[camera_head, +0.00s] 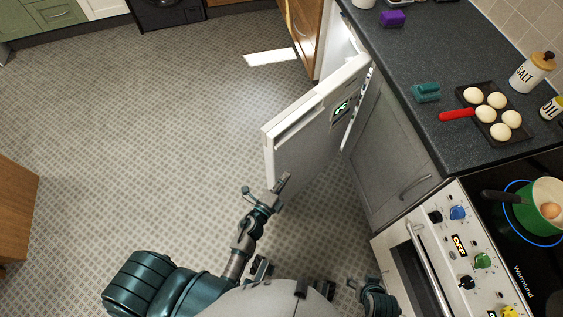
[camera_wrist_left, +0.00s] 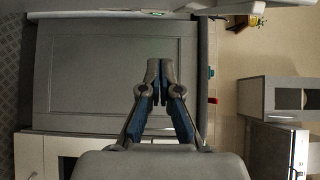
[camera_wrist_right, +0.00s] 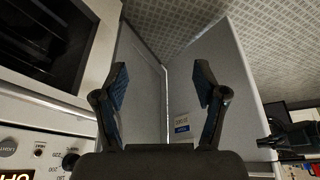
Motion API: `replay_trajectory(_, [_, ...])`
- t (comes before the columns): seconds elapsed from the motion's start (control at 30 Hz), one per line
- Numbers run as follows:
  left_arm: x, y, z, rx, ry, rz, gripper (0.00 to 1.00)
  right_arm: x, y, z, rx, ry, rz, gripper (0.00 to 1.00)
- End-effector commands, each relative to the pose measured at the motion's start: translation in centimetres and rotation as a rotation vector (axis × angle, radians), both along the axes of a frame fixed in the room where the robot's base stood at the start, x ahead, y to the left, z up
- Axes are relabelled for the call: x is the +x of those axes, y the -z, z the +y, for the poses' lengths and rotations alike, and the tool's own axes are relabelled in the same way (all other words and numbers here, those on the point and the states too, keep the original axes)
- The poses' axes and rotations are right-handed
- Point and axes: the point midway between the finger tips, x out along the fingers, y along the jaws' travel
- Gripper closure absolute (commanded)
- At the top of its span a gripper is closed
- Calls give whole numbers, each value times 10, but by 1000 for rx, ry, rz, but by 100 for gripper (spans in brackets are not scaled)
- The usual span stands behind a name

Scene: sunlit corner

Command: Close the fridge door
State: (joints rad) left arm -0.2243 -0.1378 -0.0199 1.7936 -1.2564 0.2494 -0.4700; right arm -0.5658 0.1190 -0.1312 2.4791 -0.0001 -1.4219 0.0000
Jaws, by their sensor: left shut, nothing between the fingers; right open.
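The fridge door (camera_head: 312,140) stands open in the head view, jutting out from under the counter into the room, with its white edge up and grey face toward me. Part of the white fridge interior (camera_head: 340,48) shows behind it. My left gripper (camera_head: 281,182) is shut and empty, just in front of the door's lower outer part; I cannot tell whether it touches. Its closed fingers show in the left wrist view (camera_wrist_left: 159,68). My right gripper (camera_head: 362,284) is low beside the oven, open and empty; its spread fingers show in the right wrist view (camera_wrist_right: 160,82).
A grey cabinet (camera_head: 390,150) stands right of the door, then the oven (camera_head: 440,250) with its handle. Tiled floor (camera_head: 150,130) on the left is clear.

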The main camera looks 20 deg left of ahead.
Motion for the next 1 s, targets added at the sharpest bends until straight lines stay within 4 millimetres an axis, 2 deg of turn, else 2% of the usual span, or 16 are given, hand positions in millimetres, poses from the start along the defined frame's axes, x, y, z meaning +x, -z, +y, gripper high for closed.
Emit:
replay_trajectory(0.27, [48,-2,-10,-3,0,-3,100,1,0,0,1,0,-3,29])
replay_trajectory(0.5, [97,-1,-21,-5,0,-1,100,15,-1,6,17,-5,-72,29])
replay_trajectory(0.6, [102,-1,-2,-3,-2,1,100,12,-2,5,13,-4,-60,29])
replay_trajectory(0.7, [106,-1,7,-4,0,0,100,12,-2,5,13,-4,-59,29])
replay_trajectory(1.0, [110,-1,16,-6,-1,1,100,13,-1,4,14,-4,-59,29])
